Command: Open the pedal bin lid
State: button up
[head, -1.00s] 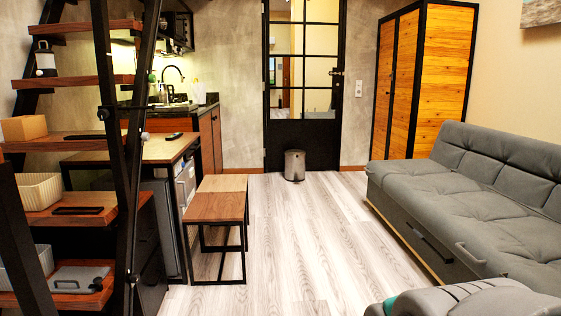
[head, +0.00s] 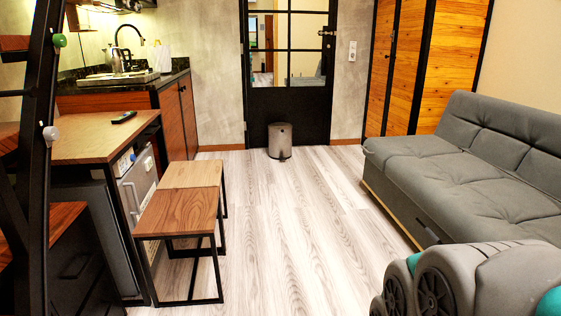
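A small grey pedal bin (head: 280,141) stands upright on the floor in front of the black glazed door, at the far end of the room in the head view. Its lid looks shut, and its pedal is too small to make out clearly. Part of my own grey and teal arm shows at the bottom right corner. My gripper is not in view.
Clear wooden floor (head: 290,215) runs up to the bin. Nested wooden tables (head: 180,212) and a kitchen counter (head: 120,100) stand left. A grey sofa (head: 450,170) lines the right. A black stair frame (head: 38,160) stands at the left edge.

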aim_at(282, 126)
jog(key=i, duration=4.2)
jog(key=i+z, duration=0.25)
jog(key=i, duration=0.2)
jog(key=i+j+z, duration=0.3)
jog(key=i, duration=0.2)
jog(key=i+j+z, duration=0.25)
jog(key=i, duration=0.2)
jog(key=l, duration=0.1)
